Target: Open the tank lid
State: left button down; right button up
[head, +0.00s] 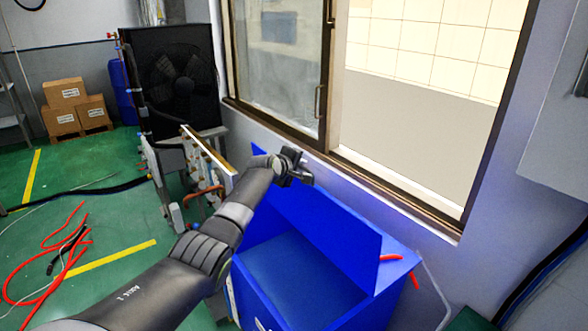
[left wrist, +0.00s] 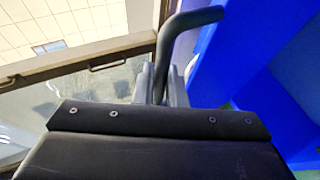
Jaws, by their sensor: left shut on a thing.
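The blue tank (head: 255,290) stands below the window, and its open inside shows from above. Its blue lid (head: 320,228) stands raised and tilted at the back of the opening, near the wall. My left gripper (head: 302,174) is at the lid's upper left corner. In the left wrist view my left gripper (left wrist: 164,88) is shut on a dark bent handle (left wrist: 188,22), which sticks up between the fingers. Blue surfaces fill the right of that view. The handle's joint to the lid is hidden. My right gripper is not in view.
A sliding window (head: 280,65) with a sill runs behind the tank. A pipe frame (head: 205,165) stands left of it, before a black fan unit (head: 180,80). Red hoses (head: 50,260) lie on the green floor at left. A grey cabinet (head: 560,110) hangs at right.

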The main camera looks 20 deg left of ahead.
pick_arm(q)
jog(key=shift+w+d+g, duration=0.3)
jog(key=shift+w+d, duration=0.2)
jog(key=shift+w, duration=0.05)
jog(key=c, duration=1.5)
grip_release()
jog(key=shift+d, duration=0.1)
jog(key=shift+s, duration=0.1)
